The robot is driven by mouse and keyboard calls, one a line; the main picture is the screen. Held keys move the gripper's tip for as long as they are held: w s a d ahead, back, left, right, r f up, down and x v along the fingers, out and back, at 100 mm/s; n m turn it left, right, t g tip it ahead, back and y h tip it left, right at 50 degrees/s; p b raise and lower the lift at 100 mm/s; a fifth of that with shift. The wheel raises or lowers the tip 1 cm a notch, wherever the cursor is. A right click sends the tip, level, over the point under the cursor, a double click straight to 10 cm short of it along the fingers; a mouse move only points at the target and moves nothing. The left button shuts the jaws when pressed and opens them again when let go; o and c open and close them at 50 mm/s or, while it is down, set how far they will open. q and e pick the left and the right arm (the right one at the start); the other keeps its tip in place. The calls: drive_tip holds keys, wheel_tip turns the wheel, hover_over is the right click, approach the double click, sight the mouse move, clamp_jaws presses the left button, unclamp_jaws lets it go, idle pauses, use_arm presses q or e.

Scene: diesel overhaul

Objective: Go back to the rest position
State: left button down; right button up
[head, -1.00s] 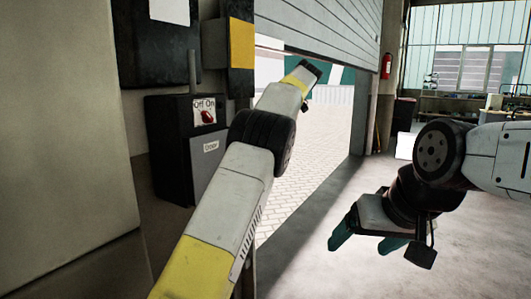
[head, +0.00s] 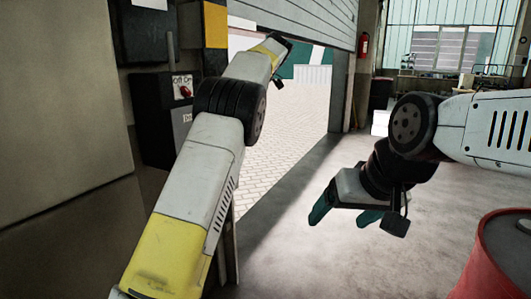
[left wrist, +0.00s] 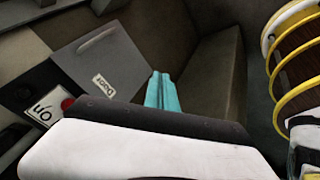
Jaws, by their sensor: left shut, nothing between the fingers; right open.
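My left arm reaches up and forward in the head view, but its gripper does not show there. In the left wrist view the teal fingers of my left gripper (left wrist: 161,92) are shut together with nothing between them. They are near the door switch box (left wrist: 97,55) with its "Door" label and red knob (left wrist: 67,104); I cannot tell the exact gap. The box also shows in the head view (head: 147,120), partly behind my left arm. My right gripper (head: 346,212) is open and empty, held above the floor at the right.
A red barrel (head: 497,262) stands at the lower right, near my right arm. The roller door (head: 305,18) is partly raised over paved ground outside. A fire extinguisher (head: 363,45) hangs beyond the doorway. Grey floor (head: 300,245) lies clear below my right gripper.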

use_arm(q)
drive_tip(key=s+a+m+t+h, duration=0.1)
drive_tip(key=s+a+m+h, duration=0.25)
drive_tip(key=s+m, duration=0.35)
drive_tip(key=s+a+m+h, duration=0.3)
drive_tip(key=s+a+m, duration=0.15)
drive_tip(key=s, duration=0.55)
drive_tip(key=s+d+f+m+t+h, duration=0.1)
drive_tip(key=s+f+m, duration=0.4)
drive_tip(key=s, duration=0.6)
drive_tip(key=s+d+f+m+t+h, duration=0.1)
drive_tip(key=s+f+m, duration=0.4)
drive_tip(key=s, duration=0.6)
drive_tip(key=shift+s+d+m+t, duration=0.15)
drive_tip(key=shift+d+m+t, duration=0.3)
drive_tip(key=shift+d, duration=0.3)
